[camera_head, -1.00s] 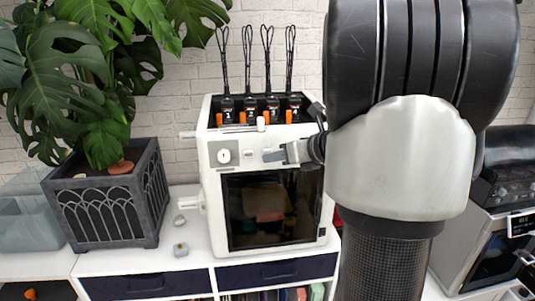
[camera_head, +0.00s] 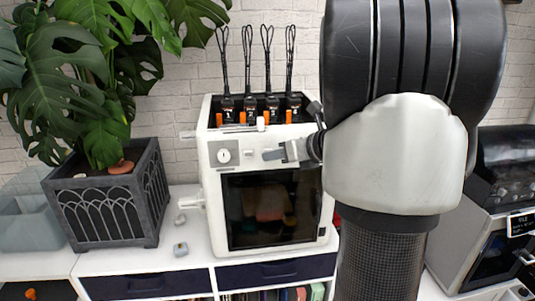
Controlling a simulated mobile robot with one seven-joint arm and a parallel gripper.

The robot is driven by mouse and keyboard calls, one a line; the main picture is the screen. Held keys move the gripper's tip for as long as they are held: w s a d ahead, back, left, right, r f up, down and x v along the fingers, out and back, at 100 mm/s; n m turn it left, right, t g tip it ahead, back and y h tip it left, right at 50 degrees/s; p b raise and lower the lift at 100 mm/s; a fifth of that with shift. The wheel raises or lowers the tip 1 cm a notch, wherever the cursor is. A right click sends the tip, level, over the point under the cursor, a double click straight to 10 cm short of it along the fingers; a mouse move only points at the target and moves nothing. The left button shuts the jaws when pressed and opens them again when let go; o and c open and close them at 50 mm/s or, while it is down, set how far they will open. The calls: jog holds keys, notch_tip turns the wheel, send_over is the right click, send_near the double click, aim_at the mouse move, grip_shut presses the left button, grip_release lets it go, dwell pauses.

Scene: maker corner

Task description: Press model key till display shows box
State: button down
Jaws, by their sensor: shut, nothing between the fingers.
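The white 3D printer (camera_head: 208,205) stands on the white cabinet top, its dark window facing me. I cannot read any display, and contact with the panel cannot be told.
A plant in a dark planter (camera_head: 110,200) stands left, beside a translucent bin (camera_head: 28,215). Small items (camera_head: 180,249) lie on the cabinet top (camera_head: 150,262) left of the printer. A second machine (camera_head: 490,250) stands at the right. My arm blocks the right middle.

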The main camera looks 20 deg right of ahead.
jog(key=shift+s, duration=0.1)
jog(key=shift+s+a, duration=0.25)
jog(key=shift+s, duration=0.4)
jog(key=shift+s+a, duration=0.25)
jog(key=shift+s, duration=0.55)
jog(key=shift+s+a, duration=0.2)
jog(key=shift+s, duration=0.6)
jog(key=shift+s+a, duration=0.25)
jog(key=shift+s, duration=0.55)
